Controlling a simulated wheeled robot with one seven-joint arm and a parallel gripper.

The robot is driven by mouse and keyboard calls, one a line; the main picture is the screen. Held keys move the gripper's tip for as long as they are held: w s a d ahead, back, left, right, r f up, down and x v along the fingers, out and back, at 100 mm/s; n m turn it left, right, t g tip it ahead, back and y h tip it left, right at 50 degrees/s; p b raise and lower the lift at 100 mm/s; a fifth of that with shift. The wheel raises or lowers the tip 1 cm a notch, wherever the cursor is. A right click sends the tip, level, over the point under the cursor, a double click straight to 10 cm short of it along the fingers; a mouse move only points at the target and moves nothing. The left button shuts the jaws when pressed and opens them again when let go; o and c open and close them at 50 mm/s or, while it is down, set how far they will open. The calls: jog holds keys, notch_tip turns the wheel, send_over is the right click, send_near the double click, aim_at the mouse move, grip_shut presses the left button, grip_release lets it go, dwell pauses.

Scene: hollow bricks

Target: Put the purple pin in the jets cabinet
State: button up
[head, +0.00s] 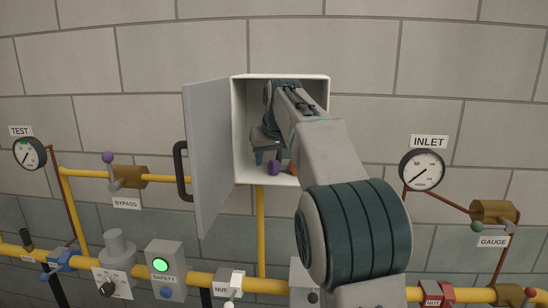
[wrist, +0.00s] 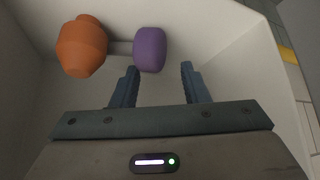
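The purple pin (head: 274,168) is inside the open white cabinet (head: 240,125), near the front of its floor; no name label on the cabinet shows. In the wrist view the pin (wrist: 150,48) lies just beyond the fingertips, closer to the left finger. My gripper (wrist: 160,68) reaches into the cabinet with its fingers apart and nothing gripped between them. Whether the left fingertip touches the pin, I cannot tell. In the head view my gripper (head: 266,155) is just above the pin, and my arm hides the cabinet's right part.
An orange piece (wrist: 82,46) stands in the cabinet left of the pin in the wrist view. The grey cabinet door (head: 210,150) hangs open to the left with a black handle (head: 181,170). Yellow pipes (head: 261,230), valves and gauges line the wall below and beside.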

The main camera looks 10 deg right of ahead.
jog(key=shift+r, duration=0.2)
jog(key=v, duration=0.7)
jog(key=s+f, duration=0.8)
jog(key=s, duration=0.3)
jog(key=s+f+m+g, duration=0.1)
jog(key=s+f, duration=0.8)
jog(key=s, duration=0.3)
jog(key=s+f+g, duration=0.1)
jog(key=s+f, duration=0.8)
jog(key=s, duration=0.3)
jog(key=shift+d+b, duration=0.25)
jog(key=shift+b, duration=0.15)
jog(key=shift+f, duration=0.1)
